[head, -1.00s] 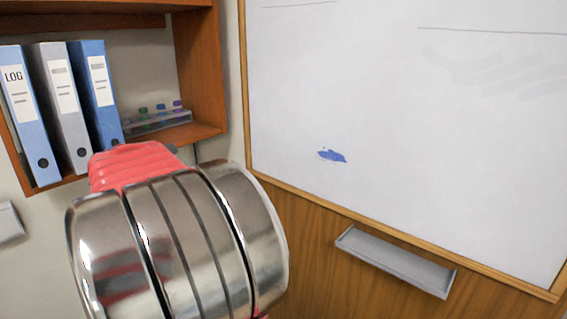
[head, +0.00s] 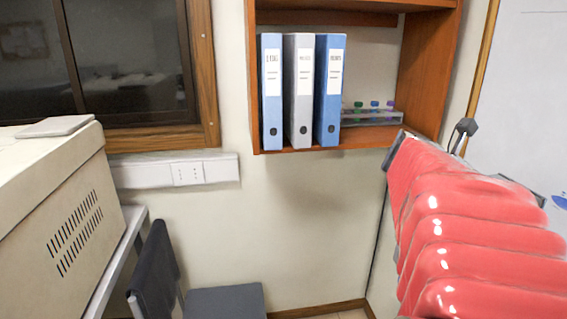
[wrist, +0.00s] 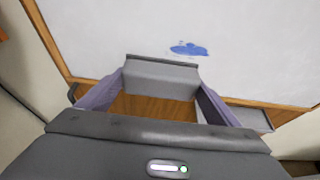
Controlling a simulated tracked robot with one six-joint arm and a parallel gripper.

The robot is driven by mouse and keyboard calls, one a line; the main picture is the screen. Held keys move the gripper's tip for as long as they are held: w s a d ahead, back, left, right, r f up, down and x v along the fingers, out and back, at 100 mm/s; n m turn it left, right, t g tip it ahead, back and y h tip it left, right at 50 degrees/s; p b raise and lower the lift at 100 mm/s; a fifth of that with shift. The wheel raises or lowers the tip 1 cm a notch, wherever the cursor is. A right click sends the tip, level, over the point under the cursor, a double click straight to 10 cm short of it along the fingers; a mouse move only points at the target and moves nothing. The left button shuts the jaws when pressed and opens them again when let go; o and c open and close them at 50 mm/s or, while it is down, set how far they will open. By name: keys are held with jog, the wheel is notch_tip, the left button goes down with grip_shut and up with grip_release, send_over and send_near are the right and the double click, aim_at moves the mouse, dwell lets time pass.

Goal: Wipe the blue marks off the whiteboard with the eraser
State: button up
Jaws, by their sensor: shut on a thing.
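In the wrist view my gripper (wrist: 161,88) is shut on a grey block-shaped eraser (wrist: 160,79), with one finger on each side of it. Beyond it is the white whiteboard (wrist: 120,30) with a wooden frame. A blue mark (wrist: 188,48) lies on the board just above the eraser's far edge, slightly right of its middle. The eraser appears below the mark; I cannot tell whether it touches the board. In the head view only a strip of the whiteboard (head: 522,90) shows at the right, with part of the blue mark (head: 560,201) at the edge.
A grey tray (wrist: 250,118) sits under the board at the right in the wrist view. In the head view, a wooden shelf (head: 422,75) holds binders (head: 300,95) and a vial rack (head: 372,117). A chair (head: 155,265) and a beige machine (head: 60,200) stand left.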

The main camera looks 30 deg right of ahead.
jog(key=shift+s+d, duration=0.4)
jog(key=shift+d, duration=0.5)
jog(key=shift+s+d, duration=0.4)
jog(key=shift+d, duration=0.55)
jog(key=shift+s+d, duration=0.4)
jog(key=shift+d, duration=0.5)
jog(key=shift+s+d, duration=0.35)
jog(key=shift+d, duration=0.5)
jog(key=shift+s+a, duration=0.4)
jog(key=shift+s, duration=0.4)
jog(key=shift+s+a, duration=0.4)
jog(key=shift+s, duration=0.4)
jog(key=shift+s+a, duration=0.3)
jog(key=shift+s, duration=0.55)
jog(key=shift+s+a, duration=0.3)
jog(key=shift+s, duration=0.55)
jog(key=shift+s, duration=0.1)
